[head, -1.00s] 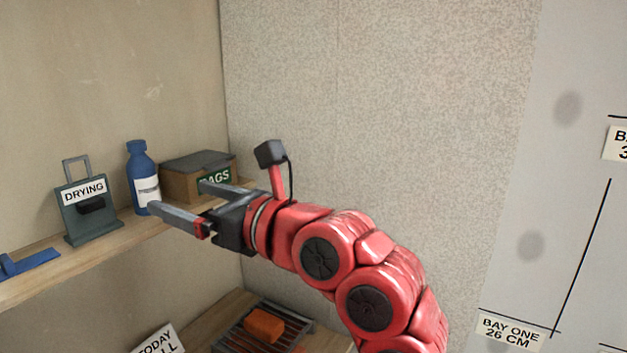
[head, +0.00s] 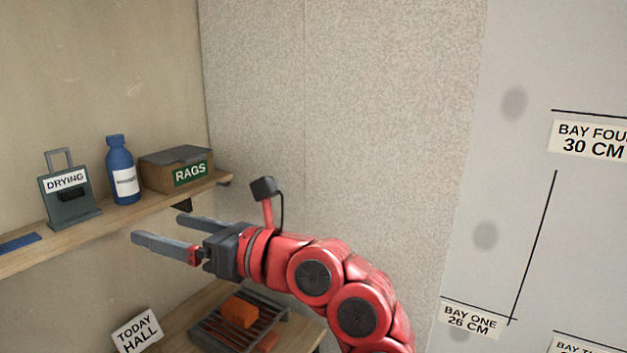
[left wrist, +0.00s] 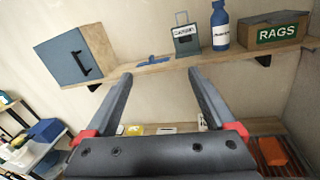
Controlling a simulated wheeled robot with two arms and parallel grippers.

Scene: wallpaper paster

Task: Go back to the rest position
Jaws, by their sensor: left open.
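My left gripper (head: 160,232) is open and empty in the head view, in front of and below the shelf's edge. Its red arm curves in from the lower right of the picture. In the left wrist view its two fingers (left wrist: 160,82) stand wide apart with nothing between them, pointing toward the shelf. My right gripper is not in view.
The wooden shelf (head: 150,213) holds a "DRYING" holder (head: 70,208), a blue bottle (head: 122,165) and a "RAGS" box (head: 160,172). A labelled wall stands right.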

